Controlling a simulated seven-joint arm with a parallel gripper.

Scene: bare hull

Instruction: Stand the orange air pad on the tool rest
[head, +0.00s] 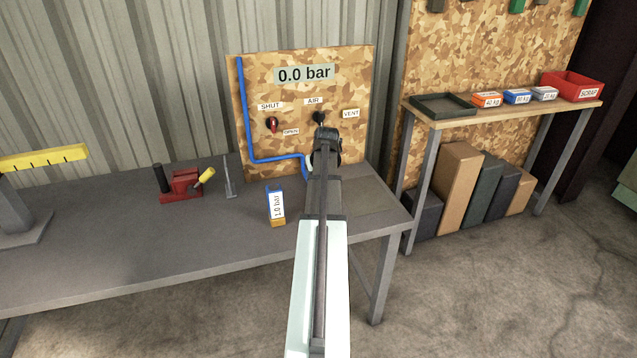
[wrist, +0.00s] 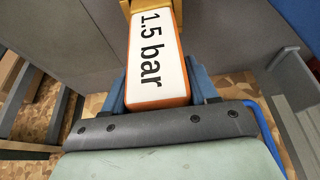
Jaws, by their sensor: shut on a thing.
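My gripper (wrist: 160,85) is shut on an orange-edged block (wrist: 157,60) with a white "1.5 bar" label and a gold end, between its blue fingers. In the head view my gripper (head: 325,160) is over the bench's right part, before the camouflage-patterned board; my arm hides the block there. An orange box marked "40 KG" (head: 486,99), which may be the orange air pad, stands on the shelf at right. A dark shallow tray (head: 443,106) lies left of it on the shelf; I cannot tell whether this is the tool rest.
A blue block with a gold base, marked "1.0 bar" (head: 276,206), stands on the bench (head: 130,245). A red vice (head: 181,186) stands farther left. The board (head: 350,72) reads "0.0 bar" and carries a blue hose (head: 243,110). A red scrap bin (head: 572,86) ends the shelf.

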